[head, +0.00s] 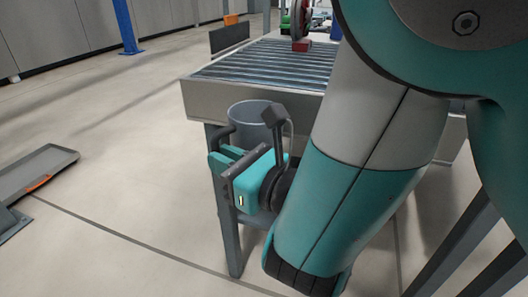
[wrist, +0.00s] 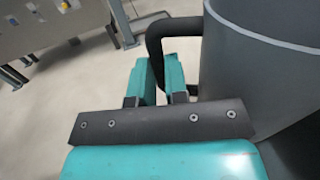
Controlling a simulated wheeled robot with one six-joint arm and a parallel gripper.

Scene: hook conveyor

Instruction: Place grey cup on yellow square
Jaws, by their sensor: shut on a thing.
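The grey cup (head: 252,122) is upright in the head view, in front of the near left corner of the roller conveyor. My gripper (head: 222,156) is shut on the cup's dark handle, at the cup's left side. In the wrist view, the handle (wrist: 156,38) passes between the teal fingers of my gripper (wrist: 160,82), and the cup's wall and rim (wrist: 262,70) fill the right side. The cup's lower part is hidden behind my gripper in the head view. No yellow square can be made out in either view.
The roller conveyor (head: 215,102) stands behind the cup, with a red block (head: 302,46) at its far end. A grey platform (head: 40,168) is on the left. An orange box (head: 231,19) and a blue post (head: 126,28) are farther back. Open floor lies between platform and conveyor.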

